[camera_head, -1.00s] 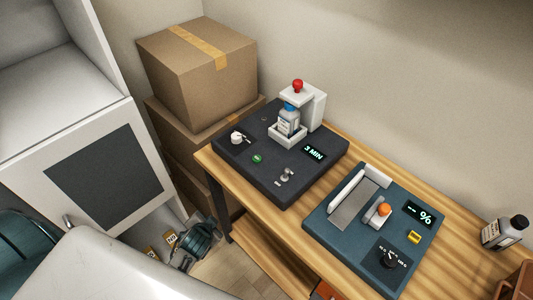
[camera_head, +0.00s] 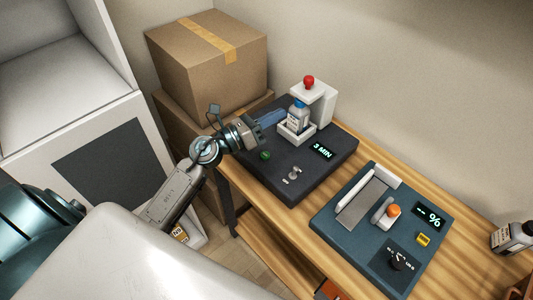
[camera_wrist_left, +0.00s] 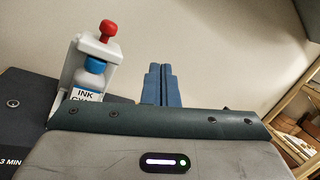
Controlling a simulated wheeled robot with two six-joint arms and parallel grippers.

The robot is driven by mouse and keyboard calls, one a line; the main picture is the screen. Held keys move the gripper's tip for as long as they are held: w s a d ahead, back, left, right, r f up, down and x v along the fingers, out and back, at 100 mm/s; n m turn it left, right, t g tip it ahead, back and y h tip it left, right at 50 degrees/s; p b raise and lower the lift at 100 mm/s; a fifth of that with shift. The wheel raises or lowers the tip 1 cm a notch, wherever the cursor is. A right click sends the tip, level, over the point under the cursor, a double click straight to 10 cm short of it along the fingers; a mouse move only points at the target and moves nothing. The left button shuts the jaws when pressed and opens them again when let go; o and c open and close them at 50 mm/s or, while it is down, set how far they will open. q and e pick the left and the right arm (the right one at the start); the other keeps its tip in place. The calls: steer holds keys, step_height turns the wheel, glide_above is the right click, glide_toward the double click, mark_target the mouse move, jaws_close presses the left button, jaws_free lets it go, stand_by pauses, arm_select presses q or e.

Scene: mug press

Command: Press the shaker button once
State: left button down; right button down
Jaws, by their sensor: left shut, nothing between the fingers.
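The shaker (camera_head: 318,166) is a dark box on the wooden table, with a 3 MIN display (camera_head: 322,151), a green button (camera_head: 265,155) and a small metal switch (camera_head: 292,174). An ink bottle (camera_head: 298,116) stands in its white holder (camera_head: 296,133), under a red knob (camera_head: 309,82). The bottle (camera_wrist_left: 89,82) and knob (camera_wrist_left: 108,29) also show in the left wrist view. My left gripper (camera_head: 285,115) is shut and empty, its blue fingers above the shaker, left of the bottle. It hides the shaker's back left part. In the left wrist view its fingers (camera_wrist_left: 160,80) are together.
A blue-green device (camera_head: 340,236) with an orange button (camera_head: 393,210) and a % display stands on the table (camera_head: 458,209) to the right. Another bottle (camera_head: 510,238) stands at the far right. Cardboard boxes (camera_head: 190,65) are stacked behind my left gripper.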

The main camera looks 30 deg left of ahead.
arm_select(q)
step_height(320, 180, down, 2)
steer(key=d+m+g, duration=0.2)
steer(key=m+g, duration=0.4)
steer(key=m, duration=0.5)
steer(key=m+g+y, duration=0.4)
steer(key=m+y, duration=0.1)
glide_above(261, 155)
step_height(261, 155, down, 4)
step_height(261, 155, down, 8)
steer(key=b, duration=0.3)
steer(key=shift+r, duration=0.15)
steer(key=shift+f+b, duration=0.3)
steer(key=shift+b, duration=0.25)
steer(key=shift+f, duration=0.2)
